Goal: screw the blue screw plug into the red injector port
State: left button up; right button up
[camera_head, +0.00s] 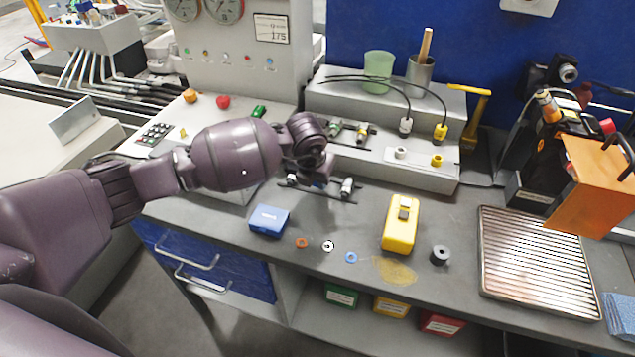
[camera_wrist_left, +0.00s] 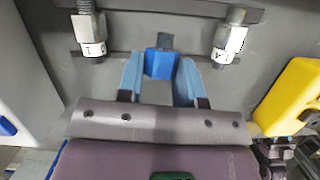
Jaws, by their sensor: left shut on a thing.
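My left gripper (camera_head: 318,180) is over the bench at the front of the grey manifold block. In the left wrist view its light-blue fingers (camera_wrist_left: 160,72) are shut on the blue screw plug (camera_wrist_left: 160,64), whose dark tip points away from the palm. Two metal fittings with white labels flank it, a left one (camera_wrist_left: 89,32) and a right one (camera_wrist_left: 230,38). They also show in the head view, left (camera_head: 291,180) and right (camera_head: 347,187). I cannot make out the red injector port in either view; my gripper covers part of the row. My right gripper is not in view.
A blue box (camera_head: 269,220), small rings (camera_head: 328,246), a yellow meter (camera_head: 401,222) and a black knob (camera_head: 439,255) lie on the bench front. A ribbed metal tray (camera_head: 540,260) is at the right. A green cup (camera_head: 379,72) stands on the block behind.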

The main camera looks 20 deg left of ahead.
pick_arm(q)
jog(key=shift+r+p, duration=0.3)
jog(key=shift+r, duration=0.4)
jog(key=shift+r+p, duration=0.5)
jog(key=shift+r, duration=0.3)
jog(key=shift+r+p, duration=0.5)
jog(key=shift+r, duration=0.45)
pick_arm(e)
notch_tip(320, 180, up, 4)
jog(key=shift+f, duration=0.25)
pick_arm(q)
jog(key=shift+f, duration=0.1)
